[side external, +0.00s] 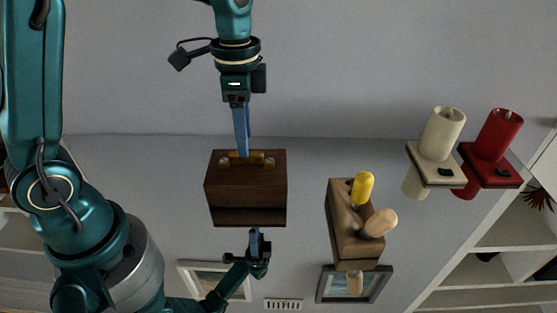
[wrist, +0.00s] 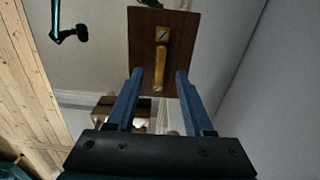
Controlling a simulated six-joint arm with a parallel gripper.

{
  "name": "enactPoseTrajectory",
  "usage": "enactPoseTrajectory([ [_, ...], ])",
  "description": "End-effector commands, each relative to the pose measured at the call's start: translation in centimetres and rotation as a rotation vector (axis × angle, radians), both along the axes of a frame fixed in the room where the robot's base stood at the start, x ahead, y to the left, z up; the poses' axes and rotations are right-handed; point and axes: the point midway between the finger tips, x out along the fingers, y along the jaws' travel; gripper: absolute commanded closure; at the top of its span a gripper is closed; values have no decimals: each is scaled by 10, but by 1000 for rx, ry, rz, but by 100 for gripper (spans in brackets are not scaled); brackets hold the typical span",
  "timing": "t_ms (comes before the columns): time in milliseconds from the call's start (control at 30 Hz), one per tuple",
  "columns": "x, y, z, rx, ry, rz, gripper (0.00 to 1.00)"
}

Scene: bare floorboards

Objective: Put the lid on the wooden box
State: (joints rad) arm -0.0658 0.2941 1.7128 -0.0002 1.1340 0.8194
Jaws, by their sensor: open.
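A dark brown wooden lid with a yellow handle (side external: 220,168) is in the middle of the side external view. Below its top face is a dark brown front with a darker band across it. I cannot tell box, lid edge and floor reflection apart there, nor whether the lid is fully seated. My gripper (side external: 242,155) points down from above, its blue fingertips at the handle. In the wrist view the lid (wrist: 180,30) lies ahead, and my open gripper (wrist: 160,85) has one finger on each side of the handle's line, with clear gaps.
A lighter wooden block (side external: 343,228) with a yellow and a wooden cylinder stands to the right. Farther right are a cream candle (side external: 442,133) and a red candle (side external: 497,134) on small bases. The surface is glossy and mirrors things. Room is free between box and candles at the back.

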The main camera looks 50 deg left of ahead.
Motion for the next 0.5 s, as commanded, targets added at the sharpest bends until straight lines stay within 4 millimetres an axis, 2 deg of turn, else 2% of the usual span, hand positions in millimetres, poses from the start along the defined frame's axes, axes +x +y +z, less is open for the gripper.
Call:
enactPoseTrajectory([
  [300, 1, 0, 25, 0, -3, 0, 48],
  [500, 0, 0, 35, 0, 0, 0, 48],
])
